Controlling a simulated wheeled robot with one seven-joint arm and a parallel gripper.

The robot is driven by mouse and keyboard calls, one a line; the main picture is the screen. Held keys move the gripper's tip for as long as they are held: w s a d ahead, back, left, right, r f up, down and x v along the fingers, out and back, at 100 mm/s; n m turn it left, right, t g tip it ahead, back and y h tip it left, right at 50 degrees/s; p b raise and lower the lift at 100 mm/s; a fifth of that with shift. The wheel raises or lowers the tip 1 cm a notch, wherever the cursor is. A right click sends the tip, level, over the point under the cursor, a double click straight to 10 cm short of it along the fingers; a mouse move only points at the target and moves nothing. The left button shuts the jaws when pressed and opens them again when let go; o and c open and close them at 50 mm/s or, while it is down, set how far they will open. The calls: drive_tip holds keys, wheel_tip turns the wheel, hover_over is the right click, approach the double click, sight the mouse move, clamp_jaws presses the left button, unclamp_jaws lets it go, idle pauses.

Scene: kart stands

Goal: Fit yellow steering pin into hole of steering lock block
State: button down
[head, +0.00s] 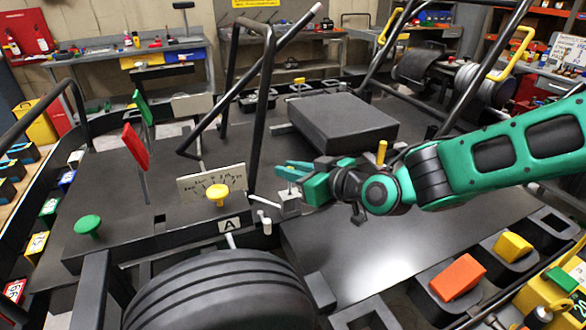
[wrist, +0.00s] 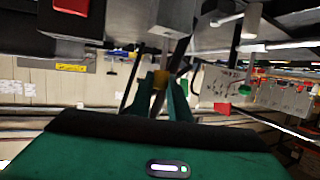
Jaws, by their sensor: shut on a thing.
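My gripper (head: 294,170) hangs just above the small grey steering lock block (head: 289,206) near the middle of the head view. In the wrist view, which is upside down, its green fingers (wrist: 160,92) are shut on the yellow head of the steering pin (wrist: 161,78). The pin's thin grey shank points toward the grey lock block (wrist: 175,17). Whether the shank's tip is inside the hole or only near it cannot be told. The fingers hide the yellow head in the head view, and the hole is not visible.
A large tyre (head: 215,292) is in front. A marked plate (head: 212,184) and a yellow knob (head: 218,193) stand left of the block. A dark slanted bar (head: 262,100) rises behind. A dark box-like slab (head: 342,122) lies behind the gripper. Flat dark deck (head: 375,245) is clear at right.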

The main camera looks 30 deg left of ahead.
sight(291, 191)
drive_tip(key=shift+f, duration=2.5)
drive_tip(key=c, duration=1.6)
unclamp_jaws()
drive_tip(key=v, duration=1)
drive_tip(key=shift+s+d, duration=0.1)
drive_tip(key=shift+d, duration=0.25)
